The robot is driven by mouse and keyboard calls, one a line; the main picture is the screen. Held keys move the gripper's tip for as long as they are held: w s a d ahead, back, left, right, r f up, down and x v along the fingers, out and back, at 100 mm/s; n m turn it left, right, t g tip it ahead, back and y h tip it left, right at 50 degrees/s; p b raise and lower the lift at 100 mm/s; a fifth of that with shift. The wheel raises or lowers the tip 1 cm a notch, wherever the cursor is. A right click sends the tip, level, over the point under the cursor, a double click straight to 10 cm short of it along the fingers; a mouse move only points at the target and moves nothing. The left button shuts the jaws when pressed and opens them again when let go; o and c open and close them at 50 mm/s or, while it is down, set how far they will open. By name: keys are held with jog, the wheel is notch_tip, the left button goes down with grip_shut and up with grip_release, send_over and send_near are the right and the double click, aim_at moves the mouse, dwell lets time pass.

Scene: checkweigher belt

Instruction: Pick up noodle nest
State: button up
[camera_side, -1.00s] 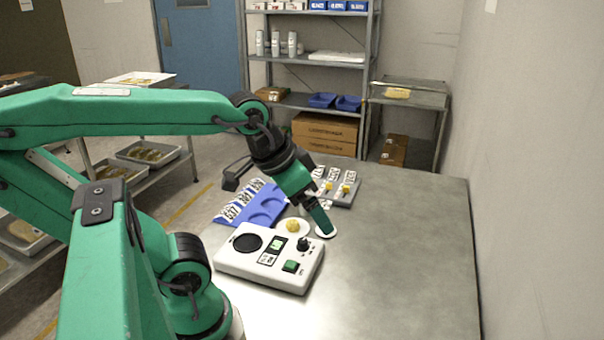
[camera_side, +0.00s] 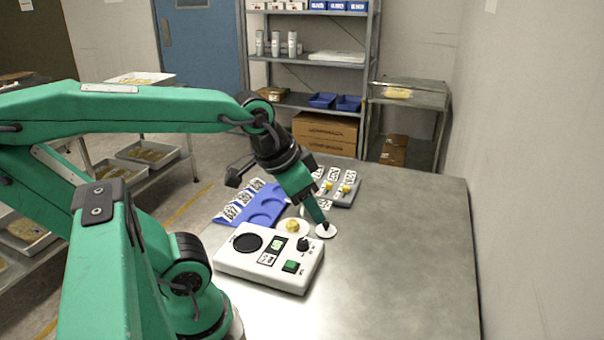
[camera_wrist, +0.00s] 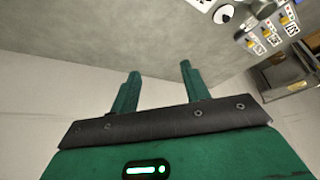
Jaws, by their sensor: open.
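The noodle nest (camera_side: 292,226) is a small yellow lump on a round white disc, behind the white control box on the steel table in the side view. My gripper (camera_side: 325,226) points down to the right of the nest, with its tips over a second white disc (camera_side: 327,234). The gripper is apart from the nest. In the wrist view both green fingers of my gripper (camera_wrist: 159,80) are spread with nothing between them. I cannot make out the nest in the wrist view.
The white control box (camera_side: 268,262), with a dark round pad and green button, stands in front of the nest. A blue tray (camera_side: 266,207) with round hollows and labels lies behind left. A grey block with yellow knobs (camera_side: 345,190) stands behind. The table's right side (camera_side: 410,250) is clear.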

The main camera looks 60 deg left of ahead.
jog(key=w+a+f+m+g, duration=0.2)
jog(key=w+a+m, duration=0.1)
jog(key=w+a, duration=0.2)
jog(key=m+g, duration=0.3)
jog(key=m, duration=0.5)
send_over(293, 221)
jog(key=f, duration=1.3)
jog(key=shift+w+d+f, duration=0.15)
jog(key=shift+d+f, duration=0.15)
jog(key=shift+a+f, duration=0.3)
jog(key=shift+f, duration=1.3)
jog(key=shift+f, duration=0.1)
jog(key=shift+f, duration=2.5)
